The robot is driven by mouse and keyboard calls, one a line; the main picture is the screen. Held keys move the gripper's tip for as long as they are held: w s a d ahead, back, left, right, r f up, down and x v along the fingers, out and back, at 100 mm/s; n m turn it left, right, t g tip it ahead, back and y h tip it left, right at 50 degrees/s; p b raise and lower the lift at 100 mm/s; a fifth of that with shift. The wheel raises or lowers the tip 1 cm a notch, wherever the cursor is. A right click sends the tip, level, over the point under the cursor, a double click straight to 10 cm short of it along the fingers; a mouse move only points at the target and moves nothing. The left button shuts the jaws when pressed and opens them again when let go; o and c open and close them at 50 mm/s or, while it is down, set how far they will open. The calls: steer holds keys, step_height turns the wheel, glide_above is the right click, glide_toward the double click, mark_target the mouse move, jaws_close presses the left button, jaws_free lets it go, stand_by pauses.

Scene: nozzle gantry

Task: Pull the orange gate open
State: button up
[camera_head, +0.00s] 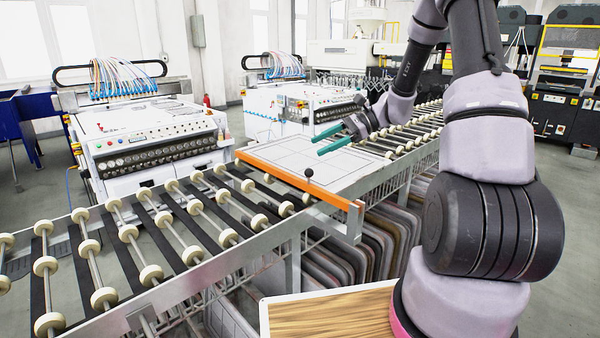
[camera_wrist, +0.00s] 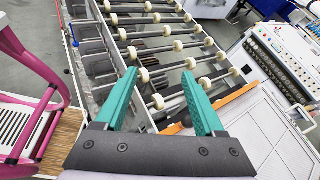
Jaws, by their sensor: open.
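The orange gate (camera_head: 270,174) is a long, low bar lying across the conveyor, between the rollers and a white panel. A black ball knob (camera_head: 309,173) stands on a short stem on it, nearer the gate's front end. My gripper (camera_head: 317,145) has two teal fingers, spread apart with nothing between them. It hovers over the white panel, beyond the knob and not touching it.
The roller conveyor (camera_head: 150,272) runs along the left of the gate. The white panel (camera_head: 292,152) lies on its other side, with more rollers beyond. White machines (camera_head: 150,140) stand behind. Stacked panels (camera_head: 365,245) sit below the frame. My arm covers the right side.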

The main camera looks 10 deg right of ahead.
steer(key=w+d+f+m+t+y, duration=0.1)
steer(key=w+f+m+t, duration=0.1)
steer(key=f+m, duration=0.1)
steer(key=w+d+f+m+t+y, duration=0.1)
steer(key=w+d+f+m+t, duration=0.1)
steer(key=f, duration=0.4)
steer(key=w+d+f+m+t+y, duration=0.1)
steer(key=w+d+f+m+t, duration=0.1)
steer(key=w+f+m, duration=0.1)
steer(key=shift+w+f+m+y, duration=0.3)
steer(key=shift+w+f+y, duration=0.1)
steer(key=shift+w+f, duration=0.3)
steer(key=shift+f, duration=0.25)
steer(key=x, duration=1)
steer(key=shift+w+a, duration=0.2)
steer(key=shift+a, duration=0.05)
jaws_close()
